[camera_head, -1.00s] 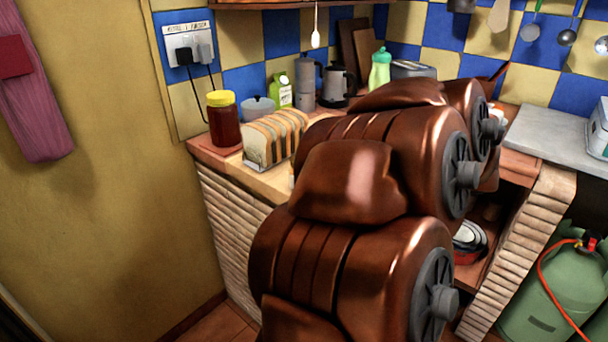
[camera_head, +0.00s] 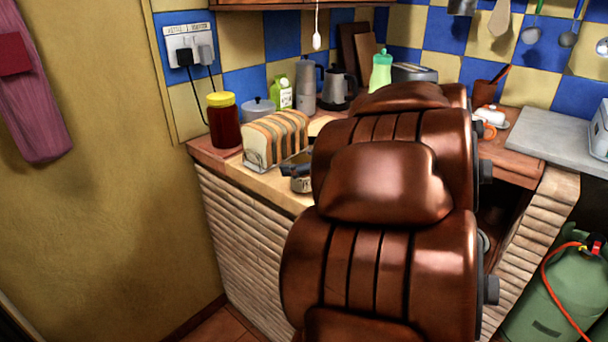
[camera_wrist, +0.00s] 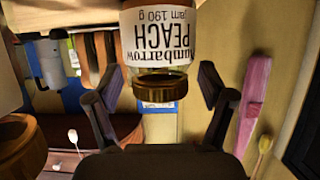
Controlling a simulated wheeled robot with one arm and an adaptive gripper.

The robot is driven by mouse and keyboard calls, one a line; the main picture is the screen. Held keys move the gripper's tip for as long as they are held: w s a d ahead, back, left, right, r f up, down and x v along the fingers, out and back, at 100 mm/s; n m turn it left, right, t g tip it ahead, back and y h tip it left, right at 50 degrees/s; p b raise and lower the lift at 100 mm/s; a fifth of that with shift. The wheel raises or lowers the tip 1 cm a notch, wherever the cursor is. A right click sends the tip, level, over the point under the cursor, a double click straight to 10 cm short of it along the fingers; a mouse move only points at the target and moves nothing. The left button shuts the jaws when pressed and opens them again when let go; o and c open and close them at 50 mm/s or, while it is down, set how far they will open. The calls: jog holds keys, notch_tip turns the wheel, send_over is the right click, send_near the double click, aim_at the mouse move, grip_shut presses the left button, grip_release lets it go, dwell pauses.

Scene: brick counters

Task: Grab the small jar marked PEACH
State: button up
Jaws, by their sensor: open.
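The PEACH jar (camera_wrist: 160,38) is in the wrist view, at the top middle. It has a white label with dark print and a golden-brown lid (camera_wrist: 161,88). The jar appears upside down in this view, and its base is cut off by the frame. My gripper (camera_wrist: 162,82) is open, with one dark finger on each side of the jar and visible gaps between. In the head view, part of my dark gripper (camera_head: 295,169) shows by the counter's front edge, left of my arm. My arm covers much of the counter there.
Another brown-lidded container (camera_wrist: 20,145) stands at the wrist view's left edge. In the head view, sliced bread in a rack (camera_head: 276,138) and a dark jar with a yellow lid (camera_head: 223,122) stand nearby. A kettle (camera_head: 338,90) and green bottle (camera_head: 380,72) are behind.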

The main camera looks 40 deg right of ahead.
aim_at(303, 159)
grip_shut()
dwell(0.7)
jog(key=shift+r, duration=0.1)
jog(key=shift+r, duration=0.3)
notch_tip(303, 159, up, 3)
jog(key=shift+s+d+r+p, duration=0.1)
jog(key=shift+s+r+p, duration=0.1)
jog(key=shift+p, duration=0.75)
jog(key=s+d+p, duration=0.2)
jog(key=s, duration=1.3)
jog(key=shift+s+r, duration=0.25)
jog(key=shift+r, duration=0.2)
